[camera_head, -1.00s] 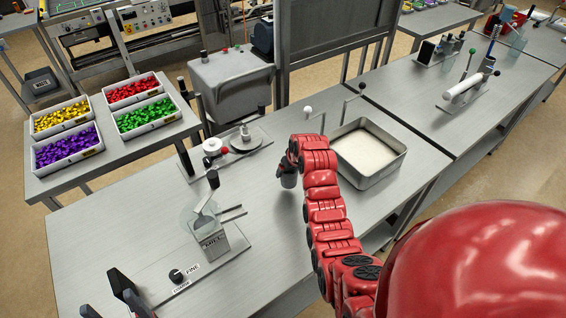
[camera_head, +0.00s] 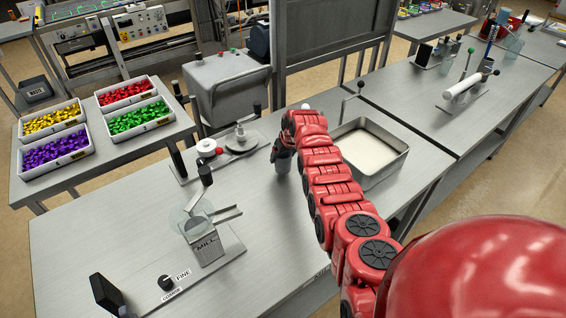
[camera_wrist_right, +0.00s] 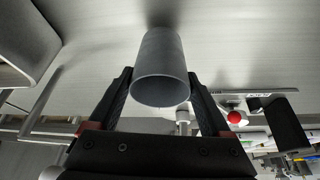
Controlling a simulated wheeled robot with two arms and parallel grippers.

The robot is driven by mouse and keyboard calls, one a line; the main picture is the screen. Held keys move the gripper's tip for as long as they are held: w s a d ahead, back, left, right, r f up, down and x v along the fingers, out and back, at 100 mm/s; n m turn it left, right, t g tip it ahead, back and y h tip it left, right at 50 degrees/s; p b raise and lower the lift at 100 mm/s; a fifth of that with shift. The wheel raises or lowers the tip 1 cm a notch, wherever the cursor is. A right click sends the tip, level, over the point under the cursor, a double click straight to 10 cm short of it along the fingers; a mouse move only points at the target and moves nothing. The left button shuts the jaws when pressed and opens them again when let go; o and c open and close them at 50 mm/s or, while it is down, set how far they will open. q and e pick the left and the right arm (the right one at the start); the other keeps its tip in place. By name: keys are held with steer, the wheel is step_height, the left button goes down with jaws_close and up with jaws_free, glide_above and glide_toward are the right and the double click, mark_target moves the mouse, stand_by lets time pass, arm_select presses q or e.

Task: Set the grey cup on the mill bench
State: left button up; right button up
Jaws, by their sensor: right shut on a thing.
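The grey cup (camera_wrist_right: 162,65) is held between the two black fingers of my right gripper (camera_wrist_right: 160,95) in the right wrist view. In the head view the cup (camera_head: 283,165) hangs below my right gripper (camera_head: 281,150) over the middle of the mill bench (camera_head: 110,215). I cannot tell whether its base touches the bench. The mill (camera_head: 205,242) stands on the same bench, left of and nearer than the cup. My left gripper is not in view.
A tray of white material (camera_head: 378,148) sits right of my right arm. A fixture with a round dark plate (camera_head: 243,142) stands left of and behind the cup. A knob (camera_head: 165,283) and a black block (camera_head: 106,293) are at front left. Bare bench lies between mill and cup.

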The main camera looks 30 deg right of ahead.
step_height(320, 180, down, 2)
steer(key=shift+b, duration=0.4)
steer(key=shift+w+f, duration=0.1)
steer(key=shift+f, duration=0.1)
steer(key=shift+f, duration=0.1)
steer(key=o, duration=1.2)
steer(key=shift+o, duration=1)
